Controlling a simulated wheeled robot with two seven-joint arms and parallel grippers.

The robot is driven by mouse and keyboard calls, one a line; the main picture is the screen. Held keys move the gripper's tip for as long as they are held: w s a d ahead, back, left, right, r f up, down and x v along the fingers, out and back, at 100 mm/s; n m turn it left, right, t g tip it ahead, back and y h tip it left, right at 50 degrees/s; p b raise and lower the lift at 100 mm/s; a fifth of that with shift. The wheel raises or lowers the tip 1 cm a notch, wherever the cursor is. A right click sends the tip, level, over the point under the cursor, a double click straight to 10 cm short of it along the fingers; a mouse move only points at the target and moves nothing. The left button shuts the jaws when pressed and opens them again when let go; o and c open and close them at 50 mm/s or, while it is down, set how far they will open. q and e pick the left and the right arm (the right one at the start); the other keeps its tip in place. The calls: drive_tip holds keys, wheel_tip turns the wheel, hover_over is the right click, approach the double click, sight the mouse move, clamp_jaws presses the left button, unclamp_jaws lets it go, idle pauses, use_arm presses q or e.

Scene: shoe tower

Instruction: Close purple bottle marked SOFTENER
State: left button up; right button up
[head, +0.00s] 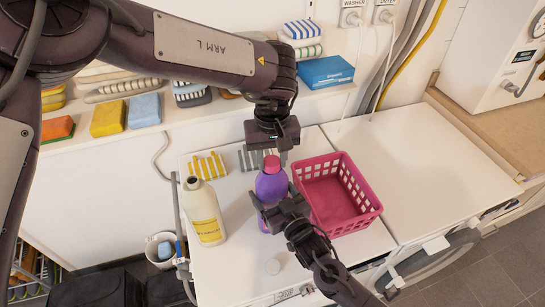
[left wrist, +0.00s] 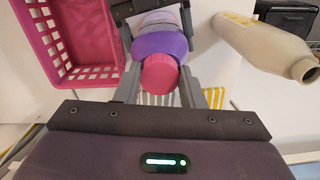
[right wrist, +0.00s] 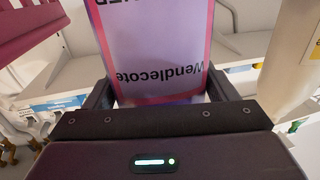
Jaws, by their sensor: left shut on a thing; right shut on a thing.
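The purple bottle (head: 271,186) stands upright on the white machine top, with a pink cap (head: 271,163) on its neck. My left gripper (head: 272,156) reaches down from above and is shut on the cap. In the left wrist view the cap (left wrist: 161,73) sits between the fingers, above the purple shoulder (left wrist: 158,42). My right gripper (head: 277,207) is shut on the bottle's body from the front. The right wrist view shows the label (right wrist: 155,50) reading "Wendlecote" upside down between the fingers. Whether the cap is fully seated I cannot tell.
A pink basket (head: 362,207) stands close on the right. A cream bottle (head: 204,212) with an open mouth stands on the left. Striped cloths (head: 208,166) lie behind. The right machine top (head: 410,170) is clear.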

use_arm(q)
drive_tip(key=o, duration=0.9)
drive_tip(key=shift+o, duration=0.2)
drive_tip(key=shift+r, duration=2.3)
drive_tip(key=shift+c, duration=0.3)
